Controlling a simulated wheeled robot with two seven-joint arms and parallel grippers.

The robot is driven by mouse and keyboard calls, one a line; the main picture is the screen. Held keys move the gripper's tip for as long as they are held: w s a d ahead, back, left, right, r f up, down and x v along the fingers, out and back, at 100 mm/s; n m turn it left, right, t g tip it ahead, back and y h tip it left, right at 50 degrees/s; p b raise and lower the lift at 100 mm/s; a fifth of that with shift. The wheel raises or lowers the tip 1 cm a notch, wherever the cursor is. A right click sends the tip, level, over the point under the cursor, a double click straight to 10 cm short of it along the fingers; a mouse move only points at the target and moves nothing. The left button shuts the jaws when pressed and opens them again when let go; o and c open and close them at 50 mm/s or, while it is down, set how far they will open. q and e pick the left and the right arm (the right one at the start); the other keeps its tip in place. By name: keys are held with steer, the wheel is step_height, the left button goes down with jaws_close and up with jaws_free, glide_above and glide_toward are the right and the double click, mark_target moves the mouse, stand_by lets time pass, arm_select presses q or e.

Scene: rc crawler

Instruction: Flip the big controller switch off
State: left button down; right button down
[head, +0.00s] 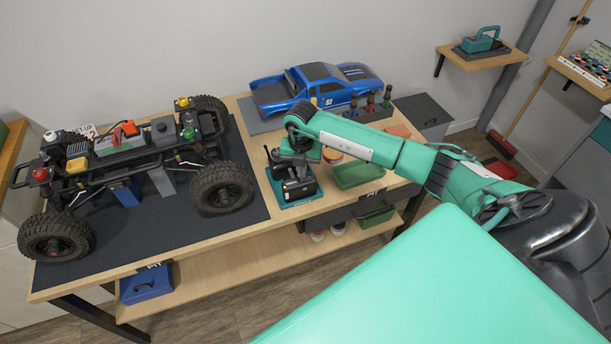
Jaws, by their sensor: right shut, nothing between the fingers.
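A dark device, which looks like the controller (299,189), stands on a teal base on the workbench, right of the dark mat. My right gripper (291,170) points down over it, its fingers shut and empty. The fingertips are at or just above the top of the device; I cannot tell whether they touch. The gripper and wrist cover part of the device, and I cannot make out the switch or its position. My left gripper is not in view.
The crawler chassis (122,157) stands on the dark mat (150,228) at left. A blue car body (318,88) and a tool rack (368,112) are behind my arm. A green tray (357,174) sits right of the device. A blue box (146,284) is on the lower shelf.

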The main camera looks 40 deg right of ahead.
steer(key=shift+f+b, duration=0.5)
steer(key=shift+f, duration=0.2)
stand_by(0.4)
steer(key=shift+r+p, duration=2.3)
steer(key=shift+r, duration=1.25)
